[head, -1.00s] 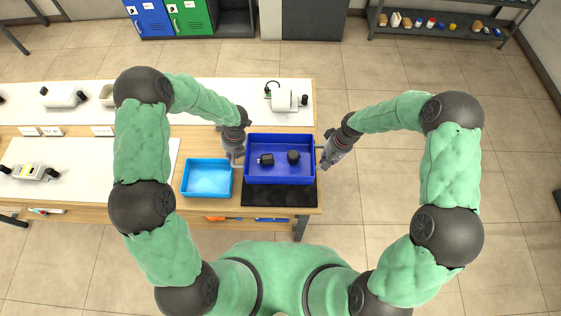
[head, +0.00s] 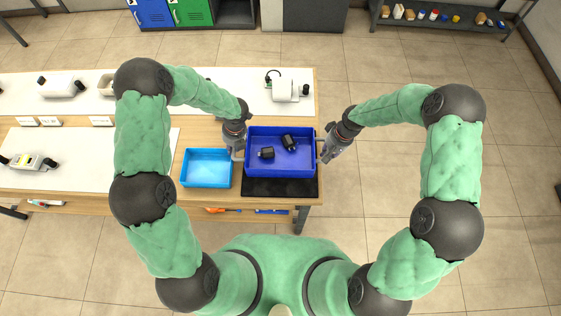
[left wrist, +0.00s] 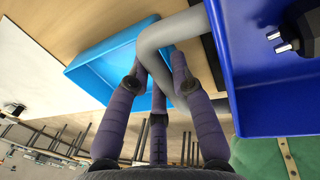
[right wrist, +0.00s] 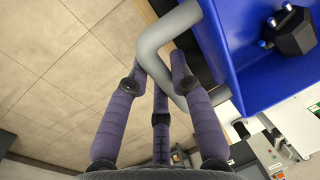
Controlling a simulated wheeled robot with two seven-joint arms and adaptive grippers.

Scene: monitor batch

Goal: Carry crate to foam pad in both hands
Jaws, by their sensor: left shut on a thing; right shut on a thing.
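The dark blue crate (head: 282,172) is level between my two grippers, over the back part of the black foam pad (head: 280,188). Only the pad's front strip shows clearly; I cannot tell how high the crate is above it. Two dark items (head: 289,142) lie inside the crate. My left gripper (head: 237,152) is shut on the crate's left grey handle (left wrist: 160,38). My right gripper (head: 326,152) is shut on its right grey handle (right wrist: 160,38). The crate's blue wall also shows in the left wrist view (left wrist: 255,100) and the right wrist view (right wrist: 235,65).
A light blue tray (head: 207,182) stands on the table just left of the pad, close to my left gripper. A white device (head: 290,90) stands behind the crate. Labels and another device (head: 33,162) are at the left. Floor lies right of the table.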

